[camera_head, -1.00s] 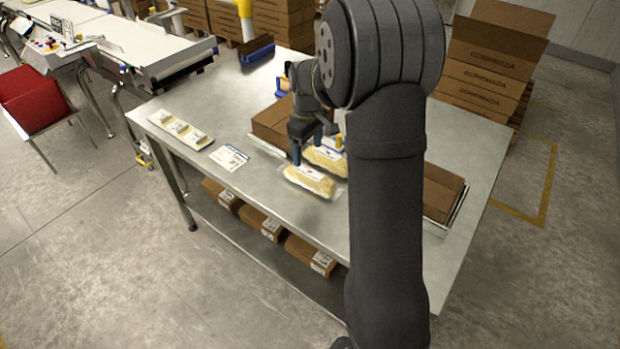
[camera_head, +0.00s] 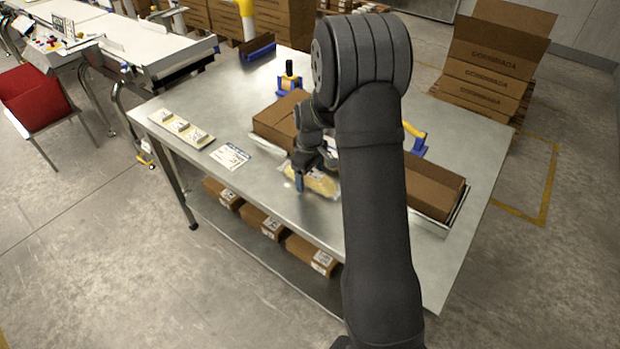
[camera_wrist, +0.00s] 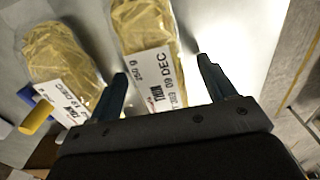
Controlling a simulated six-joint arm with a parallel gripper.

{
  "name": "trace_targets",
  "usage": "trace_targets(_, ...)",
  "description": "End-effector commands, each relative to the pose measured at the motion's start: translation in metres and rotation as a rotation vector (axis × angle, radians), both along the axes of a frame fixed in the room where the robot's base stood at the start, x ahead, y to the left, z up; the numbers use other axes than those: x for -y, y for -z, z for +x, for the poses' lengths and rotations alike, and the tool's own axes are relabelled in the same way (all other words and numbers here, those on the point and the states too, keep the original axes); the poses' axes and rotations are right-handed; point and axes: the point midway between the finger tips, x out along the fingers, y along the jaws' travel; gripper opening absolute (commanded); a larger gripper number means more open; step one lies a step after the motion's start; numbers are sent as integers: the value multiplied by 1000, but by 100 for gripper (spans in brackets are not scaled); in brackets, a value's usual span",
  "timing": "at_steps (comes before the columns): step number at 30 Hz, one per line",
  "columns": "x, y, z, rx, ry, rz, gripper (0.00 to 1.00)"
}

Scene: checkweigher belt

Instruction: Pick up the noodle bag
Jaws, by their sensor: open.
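Two clear bags of yellow noodles with white labels lie side by side on the metal table. In the wrist view one noodle bag (camera_wrist: 148,22) has its labelled end between my fingers, and the other noodle bag (camera_wrist: 60,52) lies to the left, outside them. In the head view the nearer bag (camera_head: 324,185) shows partly beside my gripper (camera_head: 305,182); the farther one is mostly hidden by my arm. My gripper (camera_wrist: 162,68) is open and empty, low over the labelled end. Whether the fingers touch the bag or table cannot be told.
A pale strip of small packs (camera_head: 182,128) and a printed card (camera_head: 230,156) lie left. The table's front-left is clear.

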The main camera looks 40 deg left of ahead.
Motion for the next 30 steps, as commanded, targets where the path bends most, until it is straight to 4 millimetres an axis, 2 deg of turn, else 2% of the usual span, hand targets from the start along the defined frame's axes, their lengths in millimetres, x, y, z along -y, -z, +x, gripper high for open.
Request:
trace_targets(2,0,0,0,0,0,0,76)
trace_targets(11,0,0,0,0,0,0,20)
trace_targets(18,0,-2,0,0,0,1,20)
trace_targets(23,-1,-10,0,1,0,1,20)
trace_targets(29,-1,-42,1,3,0,4,20)
trace_targets(30,6,-48,3,3,3,3,20)
